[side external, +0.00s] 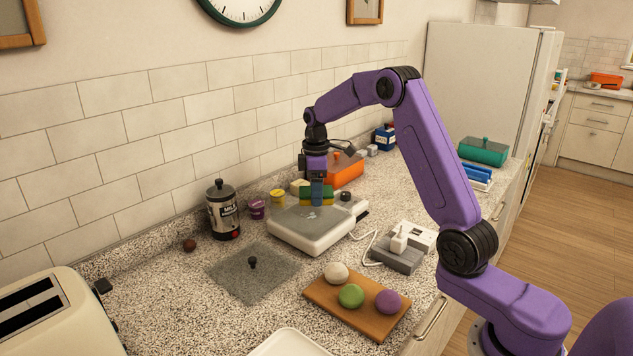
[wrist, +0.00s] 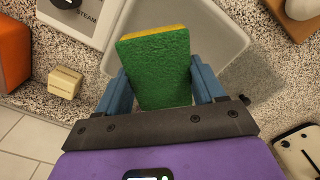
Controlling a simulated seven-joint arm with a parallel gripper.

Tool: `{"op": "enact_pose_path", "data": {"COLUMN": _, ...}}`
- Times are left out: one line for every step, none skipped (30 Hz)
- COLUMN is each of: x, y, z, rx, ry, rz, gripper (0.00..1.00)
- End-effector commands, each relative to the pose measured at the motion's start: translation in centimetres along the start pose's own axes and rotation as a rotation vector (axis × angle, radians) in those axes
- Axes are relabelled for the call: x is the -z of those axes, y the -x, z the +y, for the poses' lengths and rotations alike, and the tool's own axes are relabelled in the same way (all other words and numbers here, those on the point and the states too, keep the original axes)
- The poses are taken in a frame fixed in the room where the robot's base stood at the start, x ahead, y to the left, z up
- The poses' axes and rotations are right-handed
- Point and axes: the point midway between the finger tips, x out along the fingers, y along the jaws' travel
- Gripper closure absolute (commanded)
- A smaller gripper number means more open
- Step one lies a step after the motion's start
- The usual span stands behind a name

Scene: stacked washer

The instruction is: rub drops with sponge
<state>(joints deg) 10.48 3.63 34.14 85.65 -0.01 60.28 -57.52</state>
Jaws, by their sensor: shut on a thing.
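The sponge (wrist: 158,70) is a green block with a yellow edge. My gripper (wrist: 159,78) is shut on it, with one blue finger at each side. In the side external view, my gripper (side external: 317,193) points down and holds the sponge (side external: 329,192) over the far part of a white appliance with a grey top panel (side external: 305,222). The grey panel also shows beneath the sponge in the wrist view (wrist: 238,40). I cannot tell whether the sponge touches the panel. I cannot make out any drops in either view.
A metal canister (side external: 223,212) and two small jars stand left of the appliance. A grey mat (side external: 253,274) with a black knob lies in front. A wooden board (side external: 340,310) holds three balls. An orange box (side external: 345,169) stands behind, and a grey socket block (side external: 397,258) lies to the right.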

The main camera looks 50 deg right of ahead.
Motion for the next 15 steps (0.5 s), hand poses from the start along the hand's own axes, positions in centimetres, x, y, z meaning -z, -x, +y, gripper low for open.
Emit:
{"op": "enact_pose_path", "data": {"x": 0.0, "y": -0.5, "z": -0.1, "rx": 0.002, "ry": 0.0, "rz": -0.002, "gripper": 0.56}}
{"op": "enact_pose_path", "data": {"x": 0.0, "y": -0.8, "z": -0.1, "rx": 0.001, "ry": 0.0, "rz": -0.001, "gripper": 0.56}}
{"op": "enact_pose_path", "data": {"x": 0.0, "y": -1.1, "z": 0.0, "rx": 0.001, "ry": 0.0, "rz": -0.001, "gripper": 0.56}}
{"op": "enact_pose_path", "data": {"x": 0.0, "y": -1.4, "z": 0.0, "rx": 0.002, "ry": 0.0, "rz": -0.001, "gripper": 0.56}}
{"op": "enact_pose_path", "data": {"x": 0.0, "y": -1.7, "z": 0.0, "rx": 0.002, "ry": 0.0, "rz": -0.001, "gripper": 0.56}}
{"op": "enact_pose_path", "data": {"x": 0.0, "y": -2.1, "z": 0.0, "rx": 0.002, "ry": 0.0, "rz": -0.001, "gripper": 0.56}}
{"op": "enact_pose_path", "data": {"x": 0.0, "y": -2.3, "z": -0.1, "rx": 0.002, "ry": 0.0, "rz": -0.001, "gripper": 0.56}}
{"op": "enact_pose_path", "data": {"x": 0.0, "y": -2.6, "z": -0.1, "rx": 0.002, "ry": 0.0, "rz": -0.002, "gripper": 0.56}}
{"op": "enact_pose_path", "data": {"x": 0.0, "y": -3.4, "z": -0.1, "rx": 0.003, "ry": 0.0, "rz": -0.002, "gripper": 0.56}}
{"op": "enact_pose_path", "data": {"x": -0.1, "y": -3.9, "z": -0.1, "rx": 0.004, "ry": 0.0, "rz": -0.003, "gripper": 0.56}}
{"op": "enact_pose_path", "data": {"x": 0.2, "y": -4.0, "z": -0.2, "rx": 0.001, "ry": 0.002, "rz": 0.0, "gripper": 0.56}}
{"op": "enact_pose_path", "data": {"x": 0.5, "y": -3.7, "z": -0.5, "rx": -0.001, "ry": 0.002, "rz": 0.001, "gripper": 0.56}}
{"op": "enact_pose_path", "data": {"x": 0.7, "y": -3.8, "z": -0.7, "rx": 0.0, "ry": 0.002, "rz": 0.0, "gripper": 0.56}}
{"op": "enact_pose_path", "data": {"x": 0.9, "y": -3.9, "z": -0.9, "rx": 0.0, "ry": 0.002, "rz": 0.0, "gripper": 0.56}}
{"op": "enact_pose_path", "data": {"x": 1.1, "y": -3.8, "z": -1.2, "rx": 0.001, "ry": 0.002, "rz": 0.0, "gripper": 0.56}}
